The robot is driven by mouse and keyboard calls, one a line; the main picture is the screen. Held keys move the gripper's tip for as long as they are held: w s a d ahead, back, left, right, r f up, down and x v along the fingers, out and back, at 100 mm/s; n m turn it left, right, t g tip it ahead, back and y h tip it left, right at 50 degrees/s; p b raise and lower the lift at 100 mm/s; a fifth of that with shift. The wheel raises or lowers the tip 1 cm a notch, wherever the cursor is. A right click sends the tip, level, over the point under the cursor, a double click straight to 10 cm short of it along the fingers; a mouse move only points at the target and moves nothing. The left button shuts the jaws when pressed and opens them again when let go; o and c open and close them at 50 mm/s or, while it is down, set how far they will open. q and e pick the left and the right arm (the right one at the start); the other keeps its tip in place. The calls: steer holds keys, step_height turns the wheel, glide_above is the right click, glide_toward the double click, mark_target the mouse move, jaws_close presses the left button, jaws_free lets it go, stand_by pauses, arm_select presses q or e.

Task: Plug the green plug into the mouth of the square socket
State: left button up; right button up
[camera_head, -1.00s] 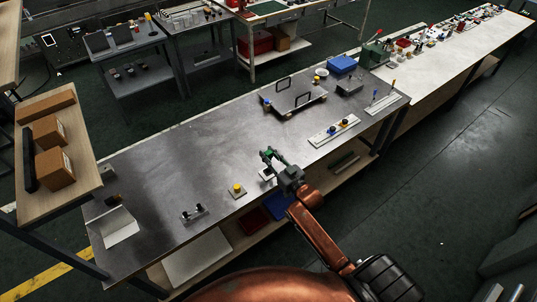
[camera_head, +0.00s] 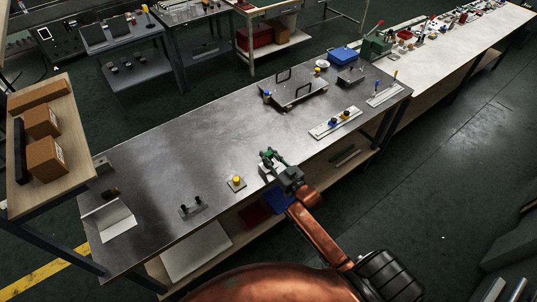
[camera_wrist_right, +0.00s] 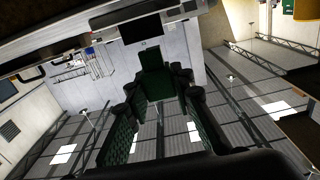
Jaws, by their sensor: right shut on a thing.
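My right gripper (camera_head: 267,154) is over the front edge of the grey metal table (camera_head: 190,140), near its middle. In the right wrist view its two fingers (camera_wrist_right: 160,112) are shut on a dark green block (camera_wrist_right: 156,75), which looks like the green plug. In the head view the plug is too small to tell from the green fingers. A small pale plate (camera_head: 265,168) lies beside the gripper, partly hidden by it. I cannot tell whether the square socket is on it. My left gripper is not in view.
A white strip with knobs (camera_head: 335,123) and a tray with black handles (camera_head: 296,92) are to the right. The table's middle is clear.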

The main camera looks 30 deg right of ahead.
steer(key=shift+p, duration=0.8)
stand_by(1.4)
steer(key=shift+f+b, duration=0.75)
steer(key=shift+f, duration=0.75)
steer(key=o, duration=1.1)
steer(key=shift+r, duration=0.1)
steer(key=shift+o, duration=0.2)
steer(key=s, duration=1.2)
steer(key=shift+d, duration=0.45)
